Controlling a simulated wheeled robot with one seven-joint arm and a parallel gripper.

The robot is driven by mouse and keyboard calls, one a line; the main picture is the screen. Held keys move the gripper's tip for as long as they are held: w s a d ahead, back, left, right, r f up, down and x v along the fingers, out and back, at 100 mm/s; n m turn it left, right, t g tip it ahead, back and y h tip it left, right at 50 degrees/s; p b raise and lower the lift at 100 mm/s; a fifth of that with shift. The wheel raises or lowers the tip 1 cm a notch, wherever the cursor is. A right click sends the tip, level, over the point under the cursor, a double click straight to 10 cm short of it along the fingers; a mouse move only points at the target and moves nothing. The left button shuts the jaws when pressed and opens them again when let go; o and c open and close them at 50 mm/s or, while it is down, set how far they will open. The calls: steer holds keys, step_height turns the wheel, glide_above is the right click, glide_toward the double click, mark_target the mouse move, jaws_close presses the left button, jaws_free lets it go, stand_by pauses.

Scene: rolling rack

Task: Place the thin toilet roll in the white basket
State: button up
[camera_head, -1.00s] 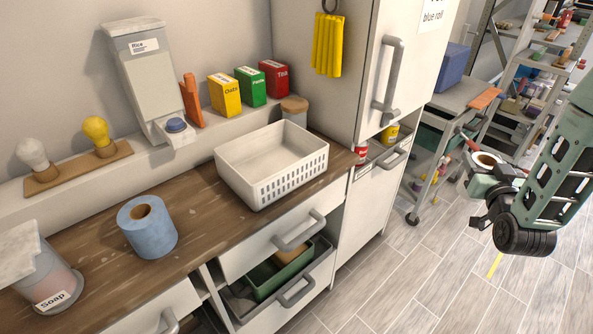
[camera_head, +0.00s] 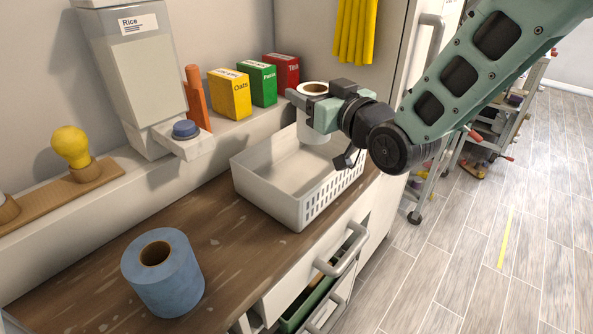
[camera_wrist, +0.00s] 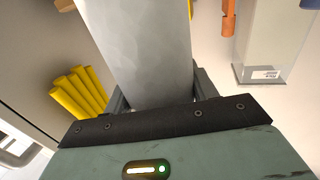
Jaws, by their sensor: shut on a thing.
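A thin white toilet roll (camera_head: 314,124) is upright in my gripper (camera_head: 318,112), which is shut on it. In the head view the roll is over the back right part of the white basket (camera_head: 270,195), and its lower end overlaps the basket's opening. I cannot tell how far it is above the basket floor. In the wrist view the roll (camera_wrist: 140,50) fills the middle between the fingers. The basket stands on the wooden counter, and the part of it that shows looks empty.
A thick blue roll (camera_head: 163,272) stands on the counter (camera_head: 90,295) at the front left. Oats (camera_head: 229,93), pasta and tea boxes stand on the ledge behind the basket, beside the rice dispenser (camera_head: 132,60). A drawer below is open.

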step_height(320, 180, down, 10)
steer(key=shift+r+p, duration=0.25)
steer(key=shift+p, duration=0.05)
steer(key=shift+f+b, duration=0.65)
steer(key=shift+b, duration=0.15)
steer(key=o, duration=1)
steer(key=shift+r, duration=0.1)
